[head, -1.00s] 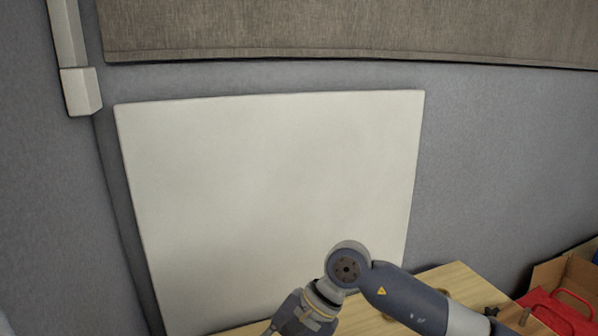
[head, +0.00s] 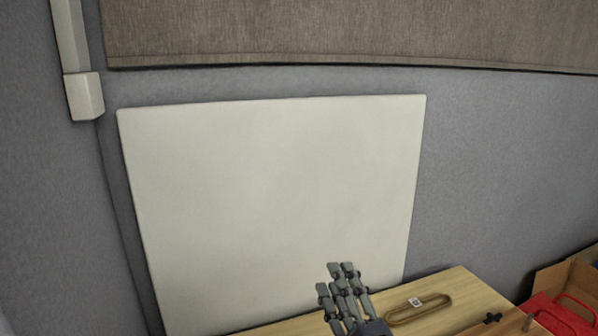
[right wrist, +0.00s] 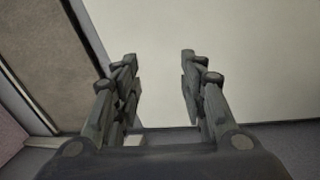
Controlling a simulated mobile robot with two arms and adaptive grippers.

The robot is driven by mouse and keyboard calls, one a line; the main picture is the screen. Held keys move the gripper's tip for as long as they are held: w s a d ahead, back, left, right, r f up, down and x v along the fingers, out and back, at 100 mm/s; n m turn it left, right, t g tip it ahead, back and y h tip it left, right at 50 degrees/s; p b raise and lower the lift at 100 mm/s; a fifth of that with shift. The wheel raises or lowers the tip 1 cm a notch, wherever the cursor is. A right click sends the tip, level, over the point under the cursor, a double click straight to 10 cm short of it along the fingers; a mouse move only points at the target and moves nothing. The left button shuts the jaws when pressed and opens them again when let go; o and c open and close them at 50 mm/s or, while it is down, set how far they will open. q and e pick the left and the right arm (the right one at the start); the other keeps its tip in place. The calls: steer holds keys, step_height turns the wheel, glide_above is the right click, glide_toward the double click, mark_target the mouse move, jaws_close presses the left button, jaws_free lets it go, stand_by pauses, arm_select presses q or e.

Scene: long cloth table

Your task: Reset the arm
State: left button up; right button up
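My right gripper (head: 339,274) shows at the bottom middle of the head view, with its dark grey fingers pointing up in front of the white panel. In the right wrist view the same gripper (right wrist: 157,75) has its fingers spread apart, with nothing between them but the pale panel behind. It is open and empty. The rest of my right arm is mostly below the picture. My left gripper does not show in either view.
A wooden table (head: 462,290) runs along the bottom right, with a tan oval ring (head: 440,300) bearing a small label and a small dark cross-shaped item (head: 492,318) on it. A cardboard box (head: 580,272) and a red case (head: 560,311) are at the far right. A white panel (head: 270,200) stands behind.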

steer(key=s+d+f+m+g+h, duration=0.2)
steer(key=s+d+f+m, duration=0.1)
steer(key=f, duration=0.3)
steer(key=s+d+f+m+g+h, duration=0.2)
steer(key=d+f+m+g, duration=0.1)
steer(key=f, duration=0.4)
steer(key=s+d+f+m+g+h, duration=0.2)
steer(key=s+d+f+m+g, duration=0.1)
steer(key=f, duration=0.4)
steer(key=shift+s+d+f+m, duration=0.1)
steer(key=shift+s+d+m, duration=0.1)
steer(key=shift+d+m, duration=0.3)
steer(key=shift+s+d+m, duration=0.15)
steer(key=shift+d+m, duration=0.2)
steer(key=shift+m, duration=0.25)
steer(key=s+d+f+m+g, duration=0.1)
steer(key=s+f+m+g, duration=0.25)
steer(key=s+f, duration=0.45)
steer(key=s+d+f+m+g, duration=0.2)
steer(key=s+f+g, duration=0.25)
steer(key=s, duration=0.65)
step_height(320, 180, down, 25)
steer(key=s+g, duration=0.2)
steer(key=s+d+f, duration=0.2)
steer(key=s+f, duration=1.3)
steer(key=s, duration=0.1)
steer(key=shift+s+d+f+n+g, duration=0.25)
steer(key=shift+s+d+n+g, duration=0.1)
steer(key=shift+d+g, duration=0.05)
